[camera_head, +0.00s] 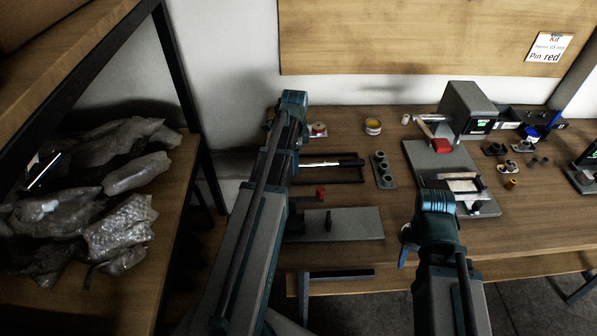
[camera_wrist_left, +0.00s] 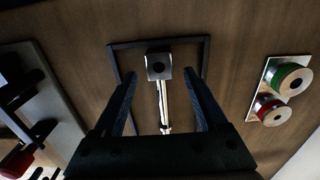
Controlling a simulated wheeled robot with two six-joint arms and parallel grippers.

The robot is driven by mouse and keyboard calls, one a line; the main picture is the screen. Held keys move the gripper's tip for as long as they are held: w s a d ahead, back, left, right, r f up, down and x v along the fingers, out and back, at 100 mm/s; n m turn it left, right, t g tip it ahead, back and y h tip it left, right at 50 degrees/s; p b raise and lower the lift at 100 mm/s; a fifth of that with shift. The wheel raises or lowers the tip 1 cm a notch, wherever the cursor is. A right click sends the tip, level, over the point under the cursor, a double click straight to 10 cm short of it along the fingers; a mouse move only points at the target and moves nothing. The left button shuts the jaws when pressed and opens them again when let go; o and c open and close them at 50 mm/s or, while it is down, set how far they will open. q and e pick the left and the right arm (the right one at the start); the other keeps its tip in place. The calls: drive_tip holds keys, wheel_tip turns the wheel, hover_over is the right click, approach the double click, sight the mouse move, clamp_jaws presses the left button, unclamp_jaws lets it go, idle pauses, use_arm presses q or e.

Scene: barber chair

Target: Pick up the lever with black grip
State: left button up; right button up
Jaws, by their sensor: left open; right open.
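The lever lies in a thin black rectangular tray (camera_head: 363,181) on the table. Its pale rod (camera_head: 318,163) points left and its black grip (camera_head: 351,162) is at the right. In the left wrist view, a grey end block (camera_wrist_left: 158,67) and part of the rod show inside the tray frame; the grip is hidden behind the gripper body. My left gripper (camera_wrist_left: 160,80) is open and empty above the tray, with its fingers on either side of the lever's line. My right gripper (camera_head: 436,201) is over the table's front right; its fingers are not clear.
A grey plate (camera_head: 355,224) lies in front of the tray. Spools (camera_wrist_left: 285,88) stand on a small plate behind it. A grey holder (camera_head: 383,169) is just right of the tray. A grey machine (camera_head: 467,110) stands further right. A shelf with plastic bags (camera_head: 110,180) is at left.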

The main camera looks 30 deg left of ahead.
use_arm(q)
wheel_tip(320, 180, down, 2)
drive_tip(key=shift+b, duration=0.45)
drive_tip(key=shift+r, duration=0.1)
drive_tip(key=shift+c, duration=0.3)
clamp_jaws()
